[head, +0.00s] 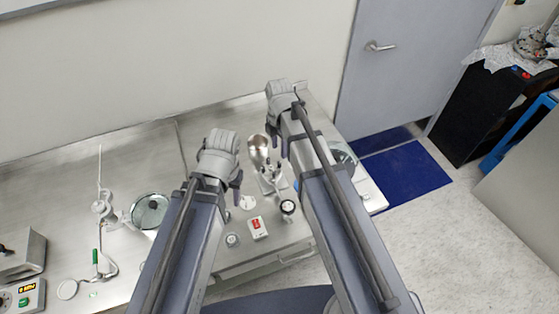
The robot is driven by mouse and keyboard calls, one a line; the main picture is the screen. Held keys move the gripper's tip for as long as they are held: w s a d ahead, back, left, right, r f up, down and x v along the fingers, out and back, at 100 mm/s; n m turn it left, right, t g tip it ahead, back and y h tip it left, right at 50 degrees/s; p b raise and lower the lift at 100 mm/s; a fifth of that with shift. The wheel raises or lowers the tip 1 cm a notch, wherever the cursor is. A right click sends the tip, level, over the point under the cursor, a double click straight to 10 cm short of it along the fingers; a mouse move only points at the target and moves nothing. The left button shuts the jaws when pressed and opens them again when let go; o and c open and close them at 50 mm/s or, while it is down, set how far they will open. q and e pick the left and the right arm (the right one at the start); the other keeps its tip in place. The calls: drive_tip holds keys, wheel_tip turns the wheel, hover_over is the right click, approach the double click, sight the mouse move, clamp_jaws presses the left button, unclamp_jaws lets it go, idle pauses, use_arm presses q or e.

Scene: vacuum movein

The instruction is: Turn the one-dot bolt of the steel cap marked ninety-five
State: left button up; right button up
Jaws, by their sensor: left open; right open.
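My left gripper (236,187) is open above the steel bench, and no object shows between its fingers. My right gripper (285,147) is open, further back and to the right, also apparently empty. Between them a shiny rounded steel part (259,151) sits upright on a metal fitting (270,181). I cannot tell whether this is the steel cap; no ninety-five mark or one-dot bolt is readable at this size. A small round dark-faced piece (288,207) stands just in front of the fitting. My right arm hides part of the bench.
A round glass-topped vessel (149,211) and a metal stand (103,207) are left. Another round vessel (343,157) is partly behind my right arm. A wall (150,60) closes the back.

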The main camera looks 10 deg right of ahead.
sight(279, 162)
wheel_tip(279, 162, down, 7)
drive_tip(key=b, duration=0.6)
clamp_jaws()
idle(0.4)
